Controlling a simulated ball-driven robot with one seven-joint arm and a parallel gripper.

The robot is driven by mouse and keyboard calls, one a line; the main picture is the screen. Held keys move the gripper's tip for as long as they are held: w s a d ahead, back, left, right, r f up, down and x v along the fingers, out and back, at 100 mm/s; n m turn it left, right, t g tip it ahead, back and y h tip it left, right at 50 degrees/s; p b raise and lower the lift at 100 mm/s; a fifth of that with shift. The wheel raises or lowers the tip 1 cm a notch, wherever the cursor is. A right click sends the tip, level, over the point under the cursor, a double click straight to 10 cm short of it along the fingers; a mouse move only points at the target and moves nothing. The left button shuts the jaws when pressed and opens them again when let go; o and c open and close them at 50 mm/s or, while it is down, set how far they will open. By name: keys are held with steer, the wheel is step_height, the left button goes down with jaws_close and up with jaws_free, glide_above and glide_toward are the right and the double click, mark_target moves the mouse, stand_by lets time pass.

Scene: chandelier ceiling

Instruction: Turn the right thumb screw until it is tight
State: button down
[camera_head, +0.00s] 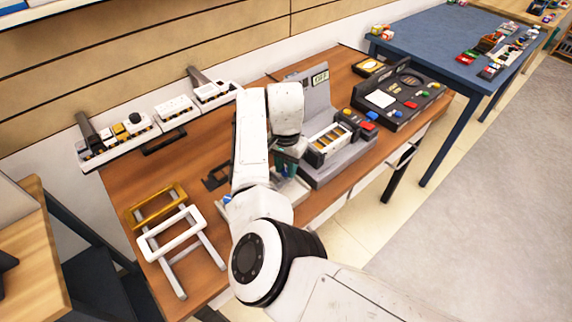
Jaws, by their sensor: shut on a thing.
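My gripper (288,164) points down at the middle of the wooden workbench, just left of a grey machine (318,92). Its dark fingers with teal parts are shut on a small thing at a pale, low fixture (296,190). That thing sits where the right thumb screw would be, but the fingers and my white arm hide it. Its thread and how far it is turned cannot be seen. A left thumb screw cannot be made out either.
White and gold frames (172,232) stand at the bench's left front. A black console (398,98) with coloured buttons stands right of the machine. A blue table (440,40) with small items stands at the back right.

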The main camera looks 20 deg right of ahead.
steer(key=m, duration=1.2)
steer(key=shift+m, duration=0.4)
steer(key=m+b, duration=0.1)
steer(key=m, duration=0.5)
steer(key=m+b, duration=0.1)
steer(key=m, duration=0.5)
steer(key=shift+m, duration=0.3)
steer(key=c, duration=0.9)
jaws_free()
steer(key=shift+o, duration=0.2)
steer(key=shift+r, duration=0.1)
